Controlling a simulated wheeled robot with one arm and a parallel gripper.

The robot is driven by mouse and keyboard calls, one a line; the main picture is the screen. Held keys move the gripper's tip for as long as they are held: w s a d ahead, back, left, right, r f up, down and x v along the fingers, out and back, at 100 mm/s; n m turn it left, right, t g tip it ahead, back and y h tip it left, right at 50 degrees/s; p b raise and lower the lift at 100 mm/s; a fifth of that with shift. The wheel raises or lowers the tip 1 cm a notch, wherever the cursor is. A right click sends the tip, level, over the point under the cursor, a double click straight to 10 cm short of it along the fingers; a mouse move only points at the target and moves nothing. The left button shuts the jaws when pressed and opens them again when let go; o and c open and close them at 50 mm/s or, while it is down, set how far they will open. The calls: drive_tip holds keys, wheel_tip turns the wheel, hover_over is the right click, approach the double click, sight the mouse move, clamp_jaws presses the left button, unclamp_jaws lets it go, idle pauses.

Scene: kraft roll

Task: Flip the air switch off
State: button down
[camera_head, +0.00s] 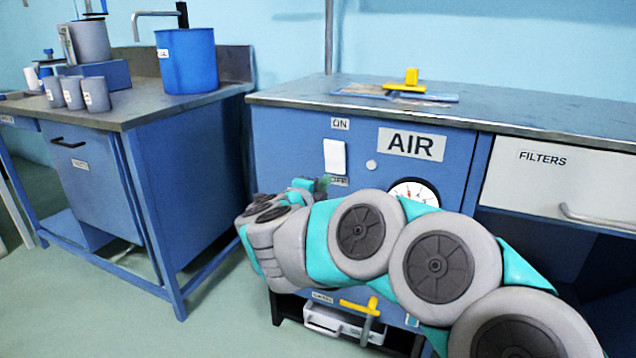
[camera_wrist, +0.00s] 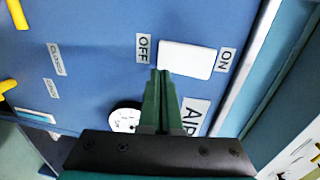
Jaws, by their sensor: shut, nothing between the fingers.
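The air switch (camera_head: 335,157) is a white rocker plate on the blue cabinet front, left of the AIR sign (camera_head: 412,145). An ON label (camera_head: 340,124) is above it and an OFF label (camera_head: 339,182) below. In the wrist view the switch (camera_wrist: 187,59) lies between the OFF label (camera_wrist: 143,48) and the ON label (camera_wrist: 226,60). My gripper (camera_wrist: 161,72) has its dark green fingers shut and empty, tips by the switch's OFF end. I cannot tell whether they touch it. In the head view my gripper (camera_head: 323,184) is just below the switch, partly covering the OFF label.
A round gauge (camera_head: 414,191) sits right of the switch, partly behind my arm. A yellow valve handle (camera_head: 358,307) is low on the cabinet. A FILTERS drawer (camera_head: 560,185) is at right. A blue bench (camera_head: 190,170) with cups and a blue bucket (camera_head: 187,60) stands at left.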

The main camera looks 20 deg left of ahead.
drive_tip(key=s+f, duration=0.2)
drive_tip(key=s, duration=0.7)
drive_tip(key=shift+a, duration=0.35)
wheel_tip(320, 180, up, 7)
drive_tip(key=w+a+n+g+y, duration=0.1)
drive_tip(key=w+a+n+y, duration=0.1)
drive_tip(key=n+y, duration=0.55)
drive_tip(key=s+d+f+n+g+h, duration=0.1)
drive_tip(key=s+d+f+n+g, duration=0.6)
drive_tip(key=s+d, duration=0.4)
drive_tip(key=s+d+f+n+g+h, duration=0.1)
drive_tip(key=s+d+f+n+g, duration=0.4)
drive_tip(key=s+d+f, duration=0.65)
drive_tip(key=s+d+f+g+h, duration=0.2)
drive_tip(key=s+d+g+h, duration=0.2)
drive_tip(key=s+d, duration=1)
drive_tip(key=d+g, duration=0.1)
drive_tip(key=d, duration=0.1)
drive_tip(key=shift+d+f+p, duration=0.2)
drive_tip(key=shift+d+p, duration=0.15)
drive_tip(key=shift+d, duration=0.05)
